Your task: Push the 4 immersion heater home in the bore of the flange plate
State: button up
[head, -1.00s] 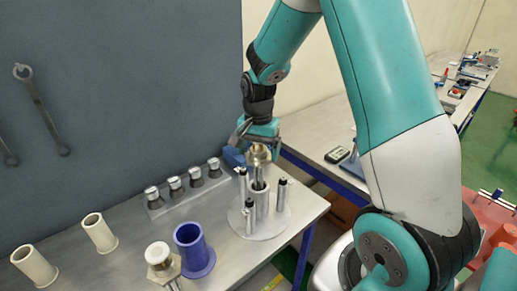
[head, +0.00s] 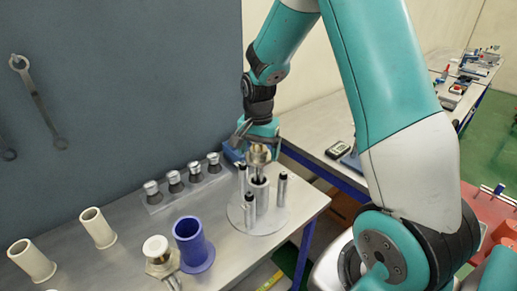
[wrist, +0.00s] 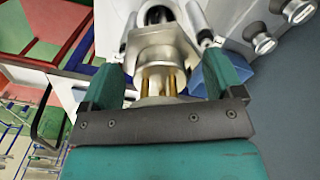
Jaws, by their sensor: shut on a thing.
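The flange plate (head: 279,219) is a grey disc near the table's right corner. A central upright tube (head: 259,195) stands on it, ringed by slim metal posts. My gripper (head: 258,143) is shut on the immersion heater (head: 258,157), which has a brass-coloured head. The heater hangs upright over the tube; its dark lower part meets the tube mouth, with a short gap below the head. How deep it sits is hidden. In the wrist view, my gripper's fingers (wrist: 163,85) flank the heater's silver collar (wrist: 157,48) and brass rods.
Several silver-capped pieces (head: 174,180) stand in a row behind. A blue flanged tube (head: 194,246), a cream-capped fitting (head: 158,254) and two cream tubes (head: 98,228) stand to the left. A blue block (head: 233,152) sits behind my gripper. A wall panel borders the back.

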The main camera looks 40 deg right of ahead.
aim_at(259, 170)
jog(key=shift+f+b, duration=2.5)
jog(key=shift+f, duration=1.25)
jog(key=o, duration=0.8)
jog(key=shift+c, duration=0.2)
jog(key=shift+r, duration=0.1)
notch_tip(259, 170, up, 7)
jog(key=p, duration=0.6)
notch_tip(259, 170, up, 17)
jog(key=b, duration=0.3)
jog(key=shift+r, duration=0.15)
